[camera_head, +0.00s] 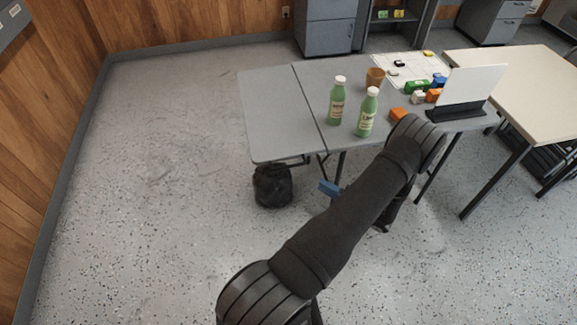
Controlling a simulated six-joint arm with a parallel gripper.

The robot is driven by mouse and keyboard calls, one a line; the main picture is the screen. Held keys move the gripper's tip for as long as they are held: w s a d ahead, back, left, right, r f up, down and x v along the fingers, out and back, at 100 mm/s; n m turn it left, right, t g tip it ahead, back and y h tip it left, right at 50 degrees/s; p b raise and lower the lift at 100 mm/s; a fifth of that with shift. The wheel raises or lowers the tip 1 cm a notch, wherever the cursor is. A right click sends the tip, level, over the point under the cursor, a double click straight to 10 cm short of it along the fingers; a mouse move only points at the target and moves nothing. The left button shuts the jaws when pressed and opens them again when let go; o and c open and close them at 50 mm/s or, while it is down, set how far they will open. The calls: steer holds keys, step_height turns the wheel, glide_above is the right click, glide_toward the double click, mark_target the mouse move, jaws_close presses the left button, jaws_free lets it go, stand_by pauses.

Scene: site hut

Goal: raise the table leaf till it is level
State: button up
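The table leaf (278,112) is the grey panel at the left end of the grey table (345,68), joined along a dark seam. It looks level or close to level with the table top; a slight tilt cannot be ruled out from here. A dark bracket (300,161) shows under its front edge. My arm reaches up from the bottom and bends down in front of the table. My gripper is mostly hidden behind the arm. A small blue piece (330,188) shows beside the arm, below the leaf's front right corner; I cannot tell whether it is a fingertip.
Two green bottles (337,101) (367,113) stand near the seam. A brown cup (375,77), coloured blocks (417,88) and a white panel on a dark base (468,88) are farther right. A black bag (272,186) sits below the leaf. The floor at left is clear.

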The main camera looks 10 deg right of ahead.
mark_target(289, 166)
steer(key=x, duration=1.5)
steer(key=shift+w+a, duration=0.1)
steer(key=shift+a, duration=0.05)
jaws_close()
